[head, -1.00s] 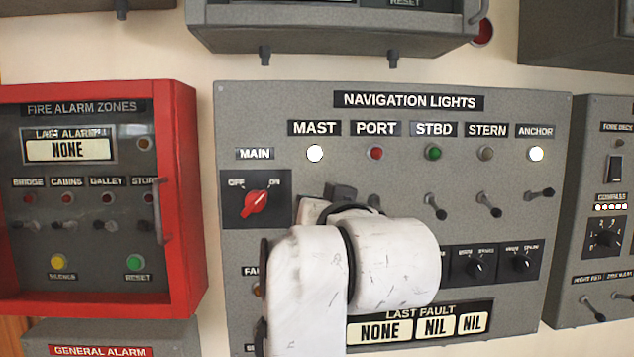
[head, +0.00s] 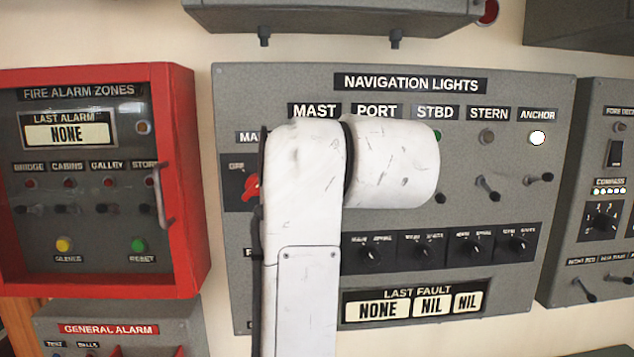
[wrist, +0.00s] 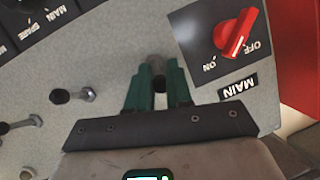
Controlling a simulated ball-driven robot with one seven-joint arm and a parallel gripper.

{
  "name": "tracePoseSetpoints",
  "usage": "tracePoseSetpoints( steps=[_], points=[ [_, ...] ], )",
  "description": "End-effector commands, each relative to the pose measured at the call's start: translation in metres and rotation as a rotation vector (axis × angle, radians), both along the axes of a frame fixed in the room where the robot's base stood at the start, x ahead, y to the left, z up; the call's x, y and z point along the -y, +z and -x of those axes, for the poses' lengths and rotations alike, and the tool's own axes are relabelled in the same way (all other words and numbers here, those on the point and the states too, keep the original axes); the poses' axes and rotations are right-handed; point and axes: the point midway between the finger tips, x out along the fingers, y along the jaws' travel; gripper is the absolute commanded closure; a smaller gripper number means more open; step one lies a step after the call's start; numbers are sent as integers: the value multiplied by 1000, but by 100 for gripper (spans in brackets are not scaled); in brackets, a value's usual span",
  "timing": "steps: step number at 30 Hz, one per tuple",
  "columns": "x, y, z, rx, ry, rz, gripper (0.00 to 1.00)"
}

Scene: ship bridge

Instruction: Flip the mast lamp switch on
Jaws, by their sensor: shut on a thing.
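The navigation lights panel (head: 520,90) fills the middle of the head view. Its MAST label (head: 314,110) shows, but the mast lamp and mast switch are hidden there behind my white arm. In the wrist view my gripper (wrist: 158,88) has its green fingers close together at the panel, shut on the small grey lever of the mast switch (wrist: 155,64). The fingers cover most of the lever, so its position cannot be read. The red MAIN knob (wrist: 236,33) is beside the fingers, and also shows in the head view (head: 251,188).
Neighbouring toggle levers stand close by in the wrist view (wrist: 72,95). The stern switch (head: 487,188) and anchor switch (head: 540,179) are clear of my arm. The anchor lamp (head: 537,138) glows white. A red fire alarm box (head: 185,180) with a handle stands out at left.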

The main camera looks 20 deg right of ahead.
Motion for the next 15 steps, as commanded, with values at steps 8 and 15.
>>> tracePoseSetpoints(
  steps=[8, 15],
  points=[
    [1, 0, 0, 2, -1, -1, 62],
    [0, 0, 0, 1, 0, 0, 55]
  ],
)
